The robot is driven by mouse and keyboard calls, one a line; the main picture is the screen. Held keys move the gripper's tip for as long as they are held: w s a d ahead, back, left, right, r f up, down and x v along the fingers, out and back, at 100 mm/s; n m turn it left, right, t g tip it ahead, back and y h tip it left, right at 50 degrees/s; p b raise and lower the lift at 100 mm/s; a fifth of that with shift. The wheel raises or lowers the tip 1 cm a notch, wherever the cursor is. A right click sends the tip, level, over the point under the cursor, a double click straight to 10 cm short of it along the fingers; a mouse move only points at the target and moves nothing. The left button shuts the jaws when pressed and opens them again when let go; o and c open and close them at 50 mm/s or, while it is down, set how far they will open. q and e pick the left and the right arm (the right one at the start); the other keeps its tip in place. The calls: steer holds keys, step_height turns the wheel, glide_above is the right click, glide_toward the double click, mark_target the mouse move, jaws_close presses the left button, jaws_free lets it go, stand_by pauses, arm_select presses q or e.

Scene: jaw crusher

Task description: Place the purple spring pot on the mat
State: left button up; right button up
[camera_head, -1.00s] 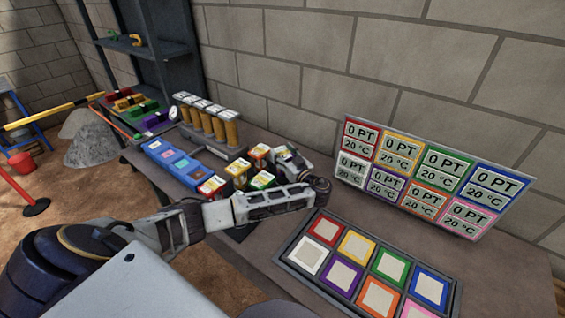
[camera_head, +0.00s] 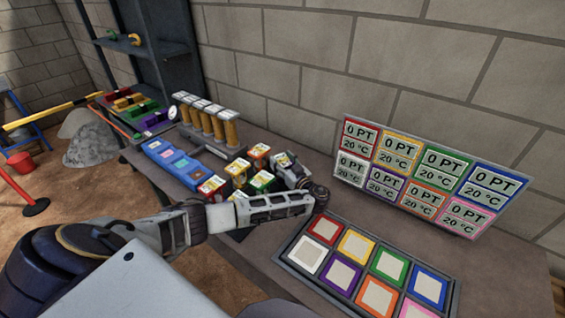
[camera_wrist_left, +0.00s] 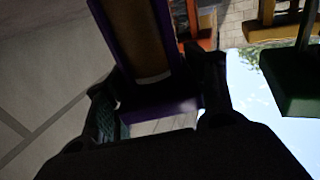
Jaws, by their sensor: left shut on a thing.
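In the left wrist view a purple spring pot (camera_wrist_left: 160,106), purple-framed with a brown inner part, sits between the two fingers of my left gripper (camera_wrist_left: 158,82), which is shut on it. In the head view my left gripper (camera_head: 288,168) is over the table, right of the group of pots; the purple pot is not clearly seen there, largely hidden by the gripper. The mat, with coloured squares in a dark frame (camera_head: 283,256), lies at the front right of the gripper. Its purple square (camera_head: 328,272) is bare. My right gripper is not in view.
Close left of the gripper stand red (camera_head: 211,187), yellow (camera_head: 237,169), green (camera_head: 262,182) and orange (camera_head: 258,153) pots. A blue block row (camera_head: 175,163) and a rack of cylinders (camera_head: 208,122) are farther left. A display board (camera_head: 430,178) stands behind the mat.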

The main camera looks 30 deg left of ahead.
arm_select(q)
steer(key=shift+f, duration=0.1)
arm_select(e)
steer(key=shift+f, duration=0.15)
arm_select(q)
steer(key=o, duration=0.8)
steer(key=shift+c, duration=0.2)
steer(key=o, duration=0.4)
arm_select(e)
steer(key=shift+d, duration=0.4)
